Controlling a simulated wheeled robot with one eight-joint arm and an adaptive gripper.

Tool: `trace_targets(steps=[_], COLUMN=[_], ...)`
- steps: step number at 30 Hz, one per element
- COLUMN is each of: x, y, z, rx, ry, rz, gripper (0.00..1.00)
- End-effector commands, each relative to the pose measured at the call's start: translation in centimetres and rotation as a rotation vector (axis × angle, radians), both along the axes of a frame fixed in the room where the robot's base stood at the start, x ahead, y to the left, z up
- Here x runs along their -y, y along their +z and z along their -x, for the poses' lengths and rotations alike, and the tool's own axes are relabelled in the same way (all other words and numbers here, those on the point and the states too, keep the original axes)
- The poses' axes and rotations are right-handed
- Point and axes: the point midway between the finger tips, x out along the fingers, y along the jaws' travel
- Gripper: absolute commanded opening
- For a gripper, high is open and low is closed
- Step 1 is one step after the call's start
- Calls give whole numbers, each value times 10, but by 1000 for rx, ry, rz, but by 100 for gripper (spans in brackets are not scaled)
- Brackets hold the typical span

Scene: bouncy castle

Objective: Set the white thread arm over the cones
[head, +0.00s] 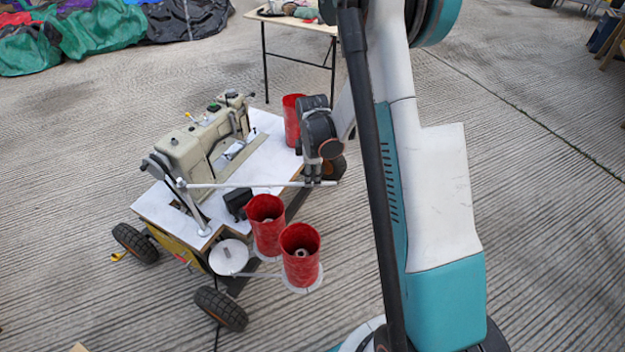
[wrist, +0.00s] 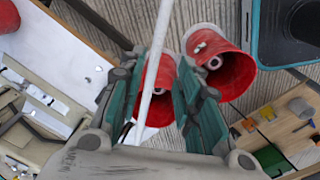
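The white thread arm (head: 240,185) is a thin rod. It runs level from a post at the sewing machine table's corner out to the right, on the machine side of the two front red cones (head: 267,225) (head: 301,255). My gripper (head: 313,180) is at the rod's outer end. In the wrist view the thread arm (wrist: 153,75) passes between my gripper's fingers (wrist: 160,60). The fingers stand apart, with a visible gap to the rod, so the gripper looks open around it. One red cone (wrist: 157,90) shows behind the fingers and another red cone (wrist: 222,62) to their right.
A beige sewing machine (head: 195,145) stands on a white-topped wheeled cart (head: 165,208). A third red cone-shaped container (head: 292,118) stands at its far edge. A round white disc (head: 229,257) is beside the front cones. A side table (head: 312,24) stands behind. Ribbed floor is open at right.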

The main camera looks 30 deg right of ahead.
Motion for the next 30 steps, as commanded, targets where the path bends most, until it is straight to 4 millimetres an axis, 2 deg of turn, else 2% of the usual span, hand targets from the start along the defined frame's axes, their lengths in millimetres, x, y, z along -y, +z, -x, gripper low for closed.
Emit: trace_targets(steps=[6, 13, 19, 30], x=[-2, -3, -3, -3], y=[43, 74, 85, 85], z=[3, 5, 6, 6], rx=[-1, -2, -2, -2], ry=[0, 0, 0, 0], rz=[0, -1, -1, -1], gripper=[31, 31, 31, 31])
